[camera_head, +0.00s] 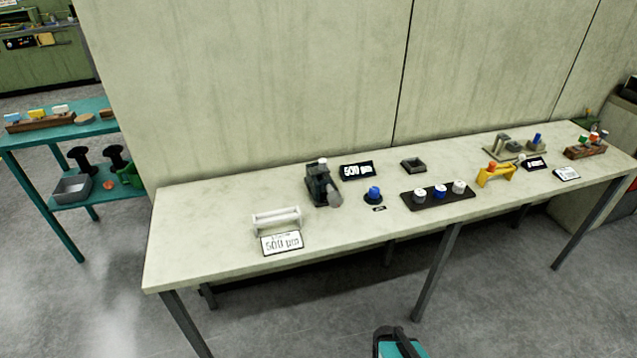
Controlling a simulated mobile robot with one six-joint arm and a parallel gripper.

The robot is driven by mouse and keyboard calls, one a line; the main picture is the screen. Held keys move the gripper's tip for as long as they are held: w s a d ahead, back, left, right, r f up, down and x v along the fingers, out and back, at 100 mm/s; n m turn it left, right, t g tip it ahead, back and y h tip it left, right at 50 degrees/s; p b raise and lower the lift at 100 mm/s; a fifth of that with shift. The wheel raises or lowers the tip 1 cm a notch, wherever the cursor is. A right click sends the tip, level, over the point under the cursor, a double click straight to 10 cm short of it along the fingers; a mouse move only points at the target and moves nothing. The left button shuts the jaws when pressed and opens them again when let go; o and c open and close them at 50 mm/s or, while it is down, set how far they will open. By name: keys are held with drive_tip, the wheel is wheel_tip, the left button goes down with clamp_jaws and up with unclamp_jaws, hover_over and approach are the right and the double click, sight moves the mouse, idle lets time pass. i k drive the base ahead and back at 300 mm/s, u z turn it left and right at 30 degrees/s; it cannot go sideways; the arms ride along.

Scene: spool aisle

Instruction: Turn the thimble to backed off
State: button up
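A dark bench device (321,184) stands upright on the long pale table (210,215), left of the table's middle. A grey rounded part (334,197) sticks out at its lower right front; it may be the thimble, but the view is too small to tell. A dark display (357,170) just behind and right of it reads 500 µm. How the thimble is set cannot be read from here. My gripper is not in view.
A white roller stand (276,220) with a 500 µm card (282,242) is at the left. A blue knob (374,193), a dark tray (438,197) of spools and a yellow bracket (495,175) stand to the right. The wall (260,90) backs the table.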

sight(333, 198)
drive_tip(key=u, duration=0.05)
drive_tip(key=k, duration=0.5)
drive_tip(key=u, duration=0.6)
drive_tip(key=k, duration=0.85)
drive_tip(key=u, duration=0.6)
drive_tip(key=i, duration=0.85)
drive_tip(key=u, duration=0.05)
